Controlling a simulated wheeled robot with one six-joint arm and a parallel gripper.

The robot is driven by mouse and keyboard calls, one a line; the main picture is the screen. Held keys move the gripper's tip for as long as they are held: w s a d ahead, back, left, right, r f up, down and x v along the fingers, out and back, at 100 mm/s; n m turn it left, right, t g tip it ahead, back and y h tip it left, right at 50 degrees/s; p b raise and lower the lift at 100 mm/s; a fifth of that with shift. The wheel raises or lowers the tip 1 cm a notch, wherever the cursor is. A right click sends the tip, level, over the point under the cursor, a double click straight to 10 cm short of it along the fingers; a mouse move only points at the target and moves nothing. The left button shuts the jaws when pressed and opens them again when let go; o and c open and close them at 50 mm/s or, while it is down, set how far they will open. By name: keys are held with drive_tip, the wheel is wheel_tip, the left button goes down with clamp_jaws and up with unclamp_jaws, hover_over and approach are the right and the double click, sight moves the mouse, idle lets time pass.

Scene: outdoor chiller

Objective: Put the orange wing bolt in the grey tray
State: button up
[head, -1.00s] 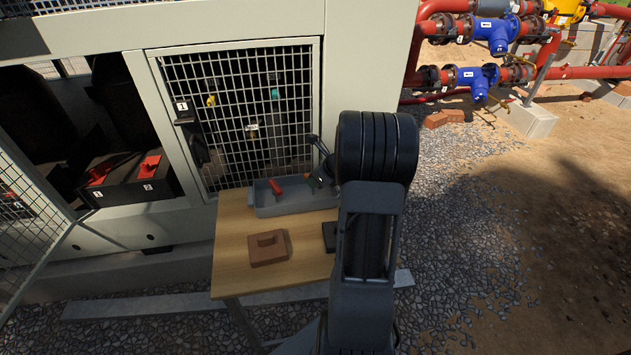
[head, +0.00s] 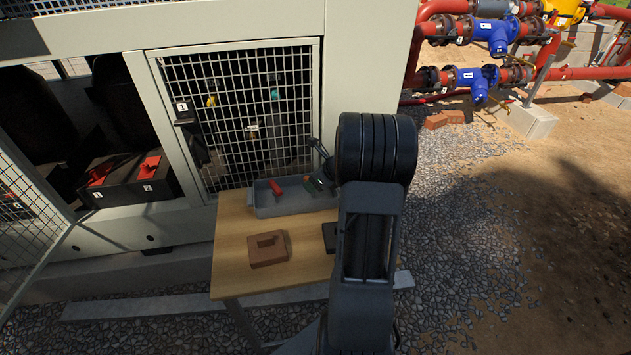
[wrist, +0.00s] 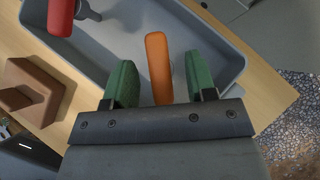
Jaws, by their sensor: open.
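The orange wing bolt (wrist: 159,68) shows in the wrist view as a long rounded orange piece between my gripper's two green finger pads. There is a gap on each side of it. My gripper (wrist: 161,84) is open, with its fingers over the grey tray (wrist: 222,97). Whether the bolt touches the tray floor I cannot tell; its lower end is hidden behind the gripper body. In the head view the grey tray (head: 290,209) stands at the back of the wooden table, and my gripper (head: 313,184) is at its right part.
A red-handled piece (wrist: 61,16) is in the tray, left of my gripper. A brown block (head: 268,250) with a raised top sits on the wooden table (head: 232,232) in front of the tray. A dark item (head: 329,236) lies right of it. The mesh door (head: 240,120) stands behind.

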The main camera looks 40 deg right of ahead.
drive_tip(key=shift+r, duration=0.3)
drive_tip(key=p+v, duration=0.2)
drive_tip(key=v, duration=0.9)
drive_tip(key=s+a+r+n+g, duration=0.2)
drive_tip(key=a+r+n+g, duration=0.1)
drive_tip(key=a+n, duration=1.25)
drive_tip(key=s+a+n+h, duration=0.1)
drive_tip(key=s+a+n, duration=0.3)
drive_tip(key=n, duration=0.4)
drive_tip(key=s+a+n+g+h, duration=0.1)
drive_tip(key=s+a+n, duration=0.4)
drive_tip(key=a+n, duration=0.2)
drive_tip(key=shift+f+n+h, duration=0.15)
drive_tip(key=shift+n+h, duration=0.15)
drive_tip(key=shift+n, duration=0.55)
drive_tip(key=shift+a, duration=0.1)
